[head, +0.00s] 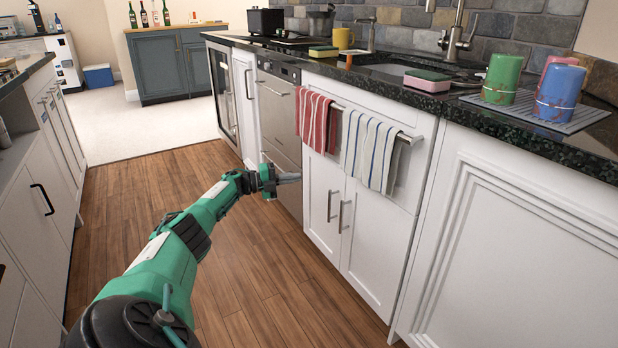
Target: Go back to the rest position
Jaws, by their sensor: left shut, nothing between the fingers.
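My left gripper (289,177) is shut and empty. It is at the end of my green left arm, which reaches forward from the bottom left. The gripper is over the wooden floor, in front of the cabinet and appliance fronts and below the counter top. It appears a little left of the red striped towel (316,121). My right gripper is not in the head view.
A dark counter (560,158) runs along the right, with cups on a grey mat (590,117) and a sponge (427,80) by the sink. A striped white towel (370,148) hangs on the rail. White cabinets (30,230) stand left. The wooden floor (150,195) between is clear.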

